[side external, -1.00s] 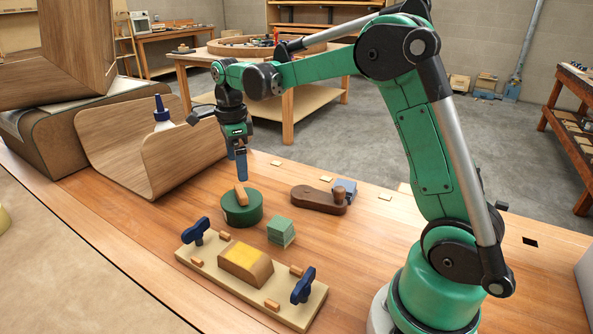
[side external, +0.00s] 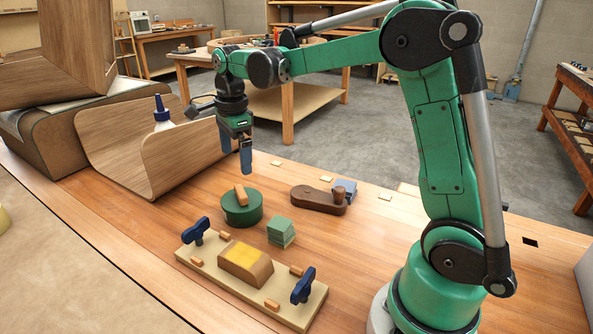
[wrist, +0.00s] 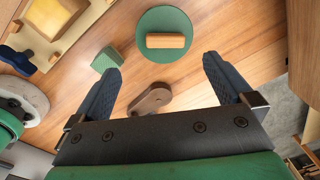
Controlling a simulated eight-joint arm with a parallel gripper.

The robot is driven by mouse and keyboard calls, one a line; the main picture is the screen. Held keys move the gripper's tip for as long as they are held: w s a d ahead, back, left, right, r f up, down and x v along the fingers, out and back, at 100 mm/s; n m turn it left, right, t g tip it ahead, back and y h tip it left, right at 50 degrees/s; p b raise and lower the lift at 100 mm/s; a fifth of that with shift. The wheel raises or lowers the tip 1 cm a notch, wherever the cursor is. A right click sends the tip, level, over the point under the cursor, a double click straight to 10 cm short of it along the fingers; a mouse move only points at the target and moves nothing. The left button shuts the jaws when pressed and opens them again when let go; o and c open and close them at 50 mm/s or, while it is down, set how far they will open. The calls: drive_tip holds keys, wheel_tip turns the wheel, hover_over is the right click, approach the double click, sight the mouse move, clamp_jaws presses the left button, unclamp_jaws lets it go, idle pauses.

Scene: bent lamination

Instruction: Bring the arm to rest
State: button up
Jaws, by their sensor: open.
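My gripper (side external: 236,160) hangs above the bench, fingers pointing down, open and empty. In the wrist view its two dark fingers (wrist: 160,85) stand wide apart with nothing between them. Below it is a green round pot (side external: 242,210) with a small wooden block (side external: 241,194) on top. In the wrist view the block (wrist: 166,41) lies across the green disc (wrist: 152,20), beyond the fingertips. My gripper touches neither.
A jig board (side external: 210,267) with blue clamp knobs holds a wooden form with a yellow top (side external: 243,258). A green block (side external: 281,231), a brown wooden tool (side external: 315,199) and a blue block (side external: 345,187) lie nearby. A bent wood panel (side external: 165,160) and glue bottle (side external: 161,110) stand left.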

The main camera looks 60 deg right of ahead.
drive_tip(key=s+a+n+t, duration=0.6)
drive_tip(key=s+n, duration=0.6)
drive_tip(key=n, duration=1)
drive_tip(key=shift+a+n, duration=0.4)
drive_tip(key=shift+a, duration=0.5)
drive_tip(key=shift+f, duration=0.1)
